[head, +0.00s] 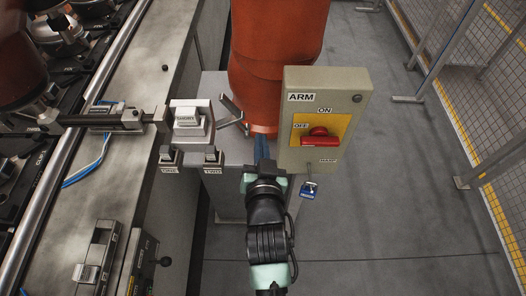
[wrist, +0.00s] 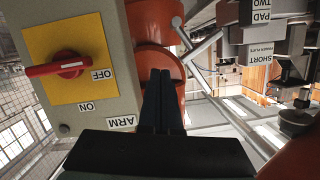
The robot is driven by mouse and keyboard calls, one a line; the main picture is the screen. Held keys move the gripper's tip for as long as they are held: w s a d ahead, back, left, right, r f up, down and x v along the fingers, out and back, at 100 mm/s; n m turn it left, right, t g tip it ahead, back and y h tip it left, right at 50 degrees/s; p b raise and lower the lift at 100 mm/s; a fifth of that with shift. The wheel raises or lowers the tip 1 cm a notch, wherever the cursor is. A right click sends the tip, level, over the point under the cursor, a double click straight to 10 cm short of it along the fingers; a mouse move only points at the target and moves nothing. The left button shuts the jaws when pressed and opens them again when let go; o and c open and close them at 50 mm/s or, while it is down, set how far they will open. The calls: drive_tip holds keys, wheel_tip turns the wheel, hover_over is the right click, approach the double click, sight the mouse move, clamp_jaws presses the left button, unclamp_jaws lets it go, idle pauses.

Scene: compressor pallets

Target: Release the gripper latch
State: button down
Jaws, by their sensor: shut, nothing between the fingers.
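A grey metal lever (head: 232,108) sticks out between the block labelled SHORT (head: 187,118) and the orange arm (head: 278,50). It also shows in the wrist view (wrist: 180,35), with a rounded end. No label marks it as the latch, so I cannot tell for sure that it is. My gripper (head: 262,148) is below the lever and slightly right of it in the head view, in front of the orange arm's base. Its dark blue fingers (wrist: 160,85) are together, empty and apart from the lever. Their tips overlap the orange arm in the wrist view.
Right of my gripper stands a grey box labelled ARM (head: 348,90) with a red rotary handle (head: 318,138) lying level beside OFF. A blue padlock (head: 309,190) hangs below it. Two small labelled pads (head: 213,156) sit below the SHORT block. Grey floor is open at right, before fencing.

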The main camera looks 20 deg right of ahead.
drive_tip(key=shift+v, duration=1.45)
drive_tip(key=shift+s+d, duration=0.1)
drive_tip(key=shift+d, duration=0.1)
drive_tip(key=shift+r, duration=0.15)
